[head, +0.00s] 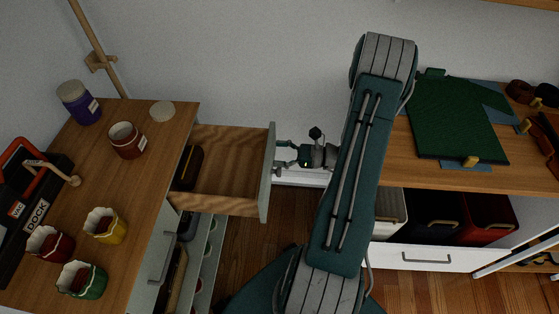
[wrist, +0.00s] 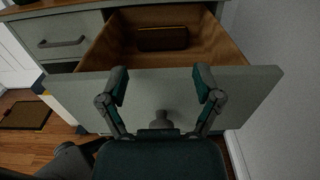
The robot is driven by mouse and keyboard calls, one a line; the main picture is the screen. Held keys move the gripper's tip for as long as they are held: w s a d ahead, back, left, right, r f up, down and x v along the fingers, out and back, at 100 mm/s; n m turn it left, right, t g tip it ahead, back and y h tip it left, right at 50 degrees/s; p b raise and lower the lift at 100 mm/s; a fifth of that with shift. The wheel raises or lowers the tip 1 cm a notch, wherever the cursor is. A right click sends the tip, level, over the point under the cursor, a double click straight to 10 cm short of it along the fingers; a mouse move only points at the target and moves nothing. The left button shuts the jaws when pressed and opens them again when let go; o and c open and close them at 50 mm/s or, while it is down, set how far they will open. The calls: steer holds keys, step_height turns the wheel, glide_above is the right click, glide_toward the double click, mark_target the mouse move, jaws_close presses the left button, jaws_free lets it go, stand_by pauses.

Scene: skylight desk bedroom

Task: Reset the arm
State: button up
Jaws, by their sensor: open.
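My gripper (head: 283,156) is in front of the open drawer (head: 232,192) of the wooden-topped cabinet at the left in the head view. In the wrist view my gripper (wrist: 161,85) is open, its two fingers spread on either side of the knob (wrist: 161,120) on the grey drawer front (wrist: 165,87). I cannot tell whether a finger touches the front. A dark brown item (wrist: 162,38) lies at the back of the drawer. My arm crosses the middle of the head view.
On the cabinet top (head: 150,180) stand a blue jar (head: 78,103), several cups and a black dock (head: 37,214). Lower drawers also stand partly out. At the right, a shelf holds a green board (head: 455,118). Wooden floor (head: 250,245) shows between the furniture.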

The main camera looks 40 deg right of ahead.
steer(key=shift+r, duration=0.35)
stand_by(0.3)
steer(key=shift+w+a+r+n+g, duration=0.1)
steer(key=shift+a+r+n+g, duration=0.15)
steer(key=shift+r+n+g, duration=0.05)
steer(key=s+a+r+n+g+h, duration=0.3)
steer(key=s+a+r+n+g, duration=0.1)
steer(key=a+r+n+g, duration=0.9)
steer(key=s+a+r+n+t+h, duration=0.5)
steer(key=r+n+h, duration=0.4)
steer(key=n, duration=0.4)
steer(key=shift+s+a+r+t+h, duration=0.2)
steer(key=shift+s+r+t+h, duration=0.2)
steer(key=shift+s+r+t, duration=0.4)
steer(key=shift+s+f, duration=0.15)
